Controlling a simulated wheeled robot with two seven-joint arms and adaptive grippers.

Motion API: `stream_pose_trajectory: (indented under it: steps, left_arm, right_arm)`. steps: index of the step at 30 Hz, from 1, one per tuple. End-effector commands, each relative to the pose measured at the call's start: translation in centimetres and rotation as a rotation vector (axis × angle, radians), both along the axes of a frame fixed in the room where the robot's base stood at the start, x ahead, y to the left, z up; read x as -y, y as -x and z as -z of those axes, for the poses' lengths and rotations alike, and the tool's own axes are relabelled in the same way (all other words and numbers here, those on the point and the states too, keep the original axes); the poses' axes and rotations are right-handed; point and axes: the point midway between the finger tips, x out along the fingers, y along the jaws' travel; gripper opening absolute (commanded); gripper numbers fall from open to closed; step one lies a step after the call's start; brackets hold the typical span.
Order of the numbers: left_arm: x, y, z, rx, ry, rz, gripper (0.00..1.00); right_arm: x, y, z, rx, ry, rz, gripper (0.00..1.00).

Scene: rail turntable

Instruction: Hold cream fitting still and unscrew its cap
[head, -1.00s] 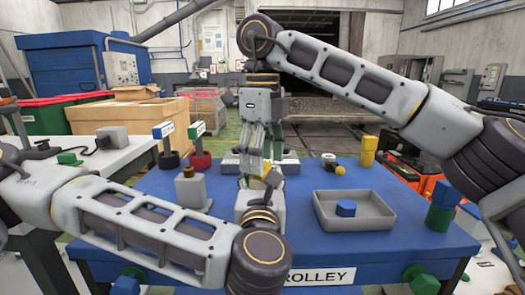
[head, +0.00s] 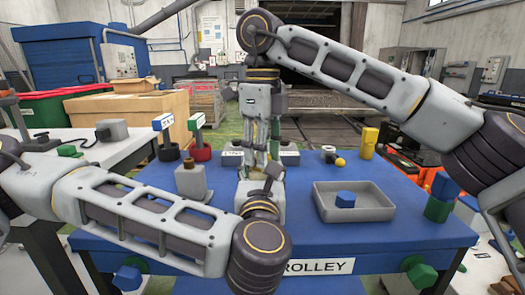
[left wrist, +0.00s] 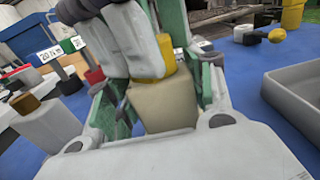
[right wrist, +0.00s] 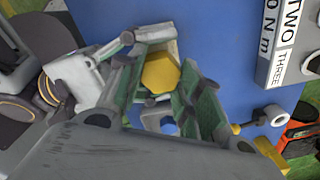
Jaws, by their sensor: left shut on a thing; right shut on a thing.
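The cream fitting (left wrist: 165,105) stands upright between the green-padded fingers of my left gripper (left wrist: 160,112), which is shut on it low down. A yellow six-sided cap (right wrist: 160,72) sits on top of the fitting; it also shows in the left wrist view (left wrist: 166,55). My right gripper (head: 262,150) points down from above, its fingers shut on the cap. In the head view my left gripper (head: 262,185) hides most of the fitting and cap. I cannot tell whether the cap has loosened.
A grey tray (head: 355,213) with a blue block (head: 346,200) lies to the right on the blue trolley (head: 310,240). A grey fitting with a brown top (head: 190,180) stands left. Two labelled posts (head: 167,140) stand at the back left. A yellow block (head: 369,143) is back right.

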Motion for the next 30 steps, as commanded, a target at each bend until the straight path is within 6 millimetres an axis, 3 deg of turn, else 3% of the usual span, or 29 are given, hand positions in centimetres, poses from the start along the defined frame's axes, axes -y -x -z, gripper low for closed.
stream_pose_trajectory:
  steps: [8,30]
  left_arm:
    - [0.0,0.0,0.03,-0.001,0.0,0.0,0.1]
    - [0.0,0.01,0.03,-0.001,0.0,0.0,0.1]
  right_arm:
    - [-0.01,-0.03,0.02,-0.001,-0.001,-0.07,0.06]
    - [0.02,-0.09,0.04,-0.001,-0.001,-0.492,0.06]
